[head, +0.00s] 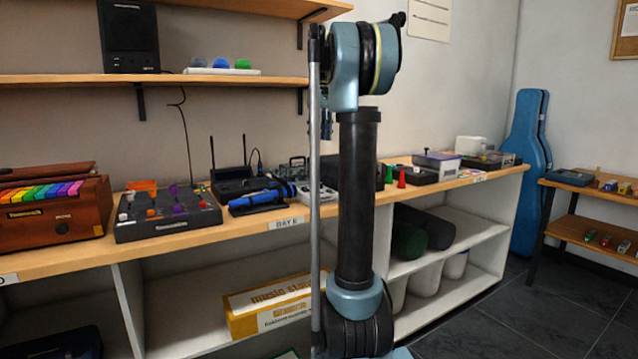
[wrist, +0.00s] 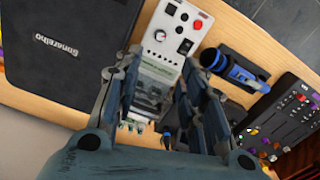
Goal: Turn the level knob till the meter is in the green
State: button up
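No meter needle or green band can be made out. My gripper (wrist: 163,57) is open, its two fingers apart over the device, with nothing between them.
A blue cylindrical thing on a dark base (wrist: 235,72) and a dark mixer (wrist: 285,125) lie right of the device in the wrist view. A large black lettered case (wrist: 60,48) lies left. In the head view, a router (head: 245,185) stands behind on the wooden bench (head: 255,228).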

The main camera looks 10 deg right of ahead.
aim_at(320, 185)
notch_tip(320, 185, down, 17)
dwell(0.6)
grip_shut()
